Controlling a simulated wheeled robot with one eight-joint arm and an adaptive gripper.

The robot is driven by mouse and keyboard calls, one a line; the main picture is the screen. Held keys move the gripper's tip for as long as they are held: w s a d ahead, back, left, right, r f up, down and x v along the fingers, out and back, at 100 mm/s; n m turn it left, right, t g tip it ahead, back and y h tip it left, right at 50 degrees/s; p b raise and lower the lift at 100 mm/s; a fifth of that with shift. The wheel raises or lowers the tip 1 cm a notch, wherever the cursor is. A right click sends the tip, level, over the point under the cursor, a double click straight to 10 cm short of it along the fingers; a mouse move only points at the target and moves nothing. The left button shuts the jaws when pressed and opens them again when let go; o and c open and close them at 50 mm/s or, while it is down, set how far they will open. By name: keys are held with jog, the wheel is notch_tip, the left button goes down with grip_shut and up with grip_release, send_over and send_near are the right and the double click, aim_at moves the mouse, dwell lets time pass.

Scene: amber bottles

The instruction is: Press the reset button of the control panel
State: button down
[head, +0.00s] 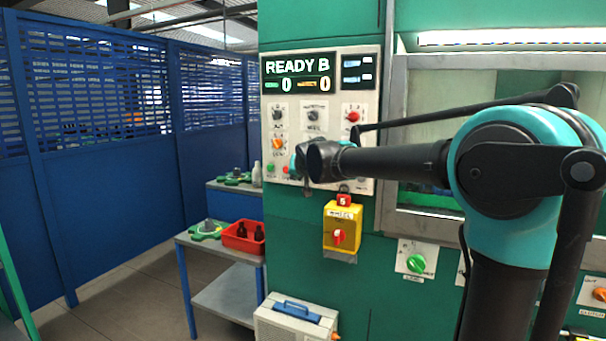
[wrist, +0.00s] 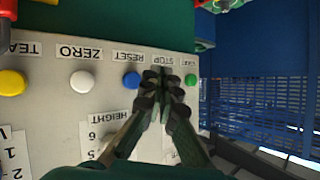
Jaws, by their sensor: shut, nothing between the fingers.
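The control panel (head: 336,108) is a pale upright board with a display reading READY B in the head view. In the wrist view its lettering is upside down. The blue button (wrist: 132,80) sits by the RESET label (wrist: 132,57). My gripper (wrist: 163,80) is shut and empty, its fingertips in front of the STOP label's place, just right of the blue button in that view. The button under STOP is hidden behind the fingers. I cannot tell whether the fingertips touch the panel. In the head view my gripper (head: 300,168) is small and partly hidden by my wrist.
In the wrist view, a white button (wrist: 82,82) by ZERO and a yellow button (wrist: 12,82) lie left, a green button (wrist: 191,80) right. A yellow switch box (head: 342,228) juts out below the panel. A red crate (head: 238,243) with bottles stands on a side table.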

jog(key=shift+s+a, duration=0.3)
jog(key=shift+s, duration=0.6)
jog(key=s+d+f+g+h, duration=0.2)
jog(key=s+d+f, duration=0.4)
jog(key=d+f, duration=0.3)
jog(key=s+d+f+g+h, duration=0.1)
jog(key=s+d+f, duration=0.5)
jog(key=d+f, duration=0.3)
jog(key=s+d+f+g, duration=0.2)
jog(key=s+d+f, duration=0.3)
jog(key=s+f, duration=0.4)
jog(key=s+d+f+g, duration=0.2)
jog(key=s+d+f, duration=0.4)
jog(key=s, duration=0.8)
notch_tip(320, 180, down, 3)
jog(key=shift+s+m+g+h, duration=0.3)
jog(key=shift+s+m+h, duration=0.1)
jog(key=shift+d, duration=0.1)
